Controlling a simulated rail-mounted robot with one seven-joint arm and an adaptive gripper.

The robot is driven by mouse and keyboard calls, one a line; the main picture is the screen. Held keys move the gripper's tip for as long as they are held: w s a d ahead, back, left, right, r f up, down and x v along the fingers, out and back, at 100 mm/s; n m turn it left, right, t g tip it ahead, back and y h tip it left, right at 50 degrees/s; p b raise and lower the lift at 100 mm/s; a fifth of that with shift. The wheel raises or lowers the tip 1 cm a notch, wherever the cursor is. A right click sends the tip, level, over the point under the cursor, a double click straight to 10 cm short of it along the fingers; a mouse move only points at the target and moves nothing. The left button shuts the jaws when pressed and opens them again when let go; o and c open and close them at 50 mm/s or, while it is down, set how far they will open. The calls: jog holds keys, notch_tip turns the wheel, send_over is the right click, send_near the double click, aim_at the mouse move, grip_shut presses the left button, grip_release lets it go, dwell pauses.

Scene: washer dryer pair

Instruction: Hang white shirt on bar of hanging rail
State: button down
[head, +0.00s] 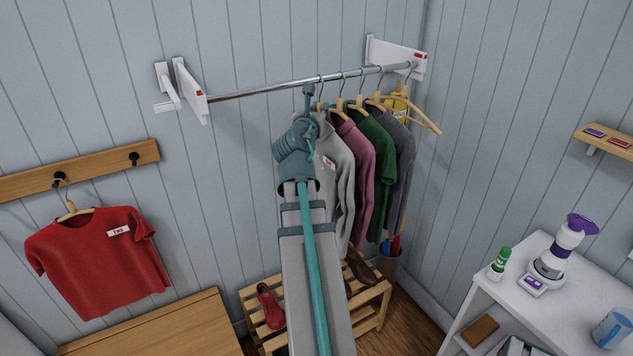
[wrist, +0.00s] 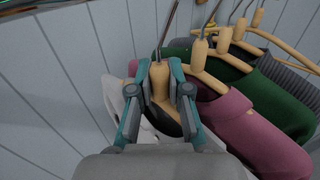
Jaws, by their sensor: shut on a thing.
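The white shirt (head: 341,150) hangs upright on a wooden hanger, with a name label on its chest. It is partly hidden behind my arm in the head view, and a pale part of it (wrist: 118,95) shows in the wrist view. My gripper (head: 309,92) is just below the bar, and in the wrist view my gripper (wrist: 163,78) is shut on the neck of the shirt's hanger (wrist: 160,95). The metal bar of the hanging rail (head: 260,90) runs between two white wall brackets. The hanger's hook reaches bar height; I cannot tell whether it rests on the bar.
A pink shirt (head: 354,145), a green shirt (head: 375,128), a dark grey shirt (head: 400,150) and an empty hanger (head: 425,115) hang close to the right. The bar's left part is clear. A red shirt (head: 98,258) hangs on a wall peg. A slatted shoe rack (head: 372,305) stands below.

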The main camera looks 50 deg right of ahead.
jog(key=shift+s+a+r+p, duration=0.1)
jog(key=shift+s+r+p, duration=0.1)
jog(key=shift+r+p, duration=0.8)
jog(key=shift+s+a+r+p, duration=0.1)
jog(key=shift+s+r+p, duration=0.1)
jog(key=shift+r+p, duration=0.7)
jog(key=shift+s+r+p, duration=0.1)
jog(key=shift+r+p, duration=0.05)
jog(key=shift+p, duration=0.4)
jog(key=shift+r, duration=0.2)
jog(key=shift+s+a+p, duration=0.1)
jog(key=shift+s+p, duration=0.1)
jog(key=shift+p, duration=0.1)
